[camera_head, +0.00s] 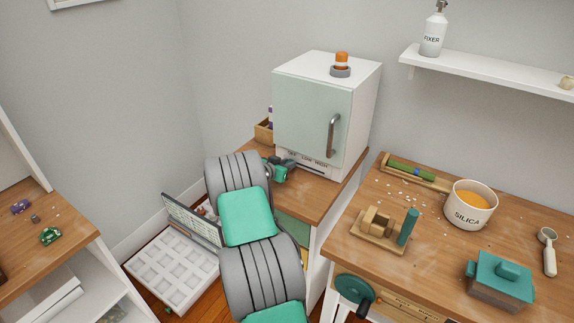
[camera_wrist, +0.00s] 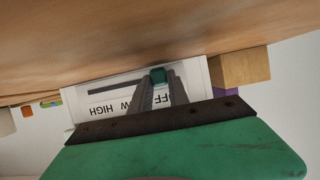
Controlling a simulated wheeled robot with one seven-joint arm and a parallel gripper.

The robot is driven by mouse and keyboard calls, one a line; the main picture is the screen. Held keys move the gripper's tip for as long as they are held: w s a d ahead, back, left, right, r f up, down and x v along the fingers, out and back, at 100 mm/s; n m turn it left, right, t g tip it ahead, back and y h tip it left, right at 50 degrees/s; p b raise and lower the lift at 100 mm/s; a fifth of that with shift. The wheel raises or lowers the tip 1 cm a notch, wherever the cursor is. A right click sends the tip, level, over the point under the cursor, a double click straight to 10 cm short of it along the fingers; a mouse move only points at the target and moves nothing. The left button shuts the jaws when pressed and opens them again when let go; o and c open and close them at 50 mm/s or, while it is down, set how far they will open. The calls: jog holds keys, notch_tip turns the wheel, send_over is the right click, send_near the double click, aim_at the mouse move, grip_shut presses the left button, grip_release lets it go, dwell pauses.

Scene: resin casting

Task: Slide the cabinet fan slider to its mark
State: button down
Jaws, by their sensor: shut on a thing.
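The cabinet (camera_head: 312,118) is a white box with a pale green door, standing on a wooden counter. The fan panel along its lower front reads OFF, LOW and HIGH (camera_head: 318,165). In the wrist view the panel (camera_wrist: 110,104) appears upside down, with its dark slot running towards HIGH. The teal slider knob (camera_wrist: 157,76) sits at the OFF end of the slot. My gripper (camera_head: 291,163) is at the panel's left end, its two dark fingers shut on the knob. The fingers cover part of the lettering, and no separate mark can be made out.
The door's metal handle (camera_head: 333,135) sticks out above the panel. A wooden box (camera_head: 264,131) stands left of the cabinet. An orange-capped item (camera_head: 341,64) sits on top. The counter (camera_head: 318,200) in front of the panel's right side is clear.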

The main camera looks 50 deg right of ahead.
aim_at(322, 173)
dwell(0.4)
jog(key=s, duration=0.4)
jog(key=s+b, duration=0.1)
jog(key=s, duration=0.3)
jog(key=s+d+b, duration=0.1)
jog(key=s, duration=0.3)
jog(key=shift+s+d, duration=0.1)
jog(key=shift+s, duration=0.05)
jog(key=c, duration=1.2)
grip_release()
jog(key=shift+s, duration=0.1)
jog(key=shift+c, duration=0.2)
jog(key=v, duration=0.8)
jog(key=shift+b, duration=0.4)
jog(key=shift+d, duration=0.1)
